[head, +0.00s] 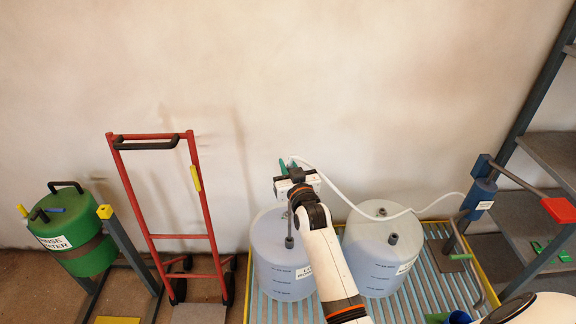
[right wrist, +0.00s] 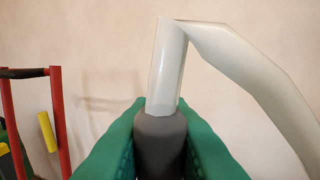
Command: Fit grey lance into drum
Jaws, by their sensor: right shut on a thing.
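My right gripper (head: 287,166) is above the left drum (head: 282,262), a pale blue-grey drum with a white label. Its green fingers are shut on the grey lance (right wrist: 160,143), whose thick grey top shows in the right wrist view with a white hose (right wrist: 167,65) rising from it. In the head view a thin grey rod of the lance (head: 289,224) hangs below the gripper and lines up with a dark neck on the left drum's top. I cannot tell whether its tip is inside. My left gripper is not in view.
A second drum (head: 378,262) with a dark neck stands to the right on a slatted, yellow-edged platform (head: 430,285). The hose (head: 350,203) runs to a blue unit (head: 478,197) by the shelving. A red hand truck (head: 204,200) and a green drum (head: 75,235) stand left.

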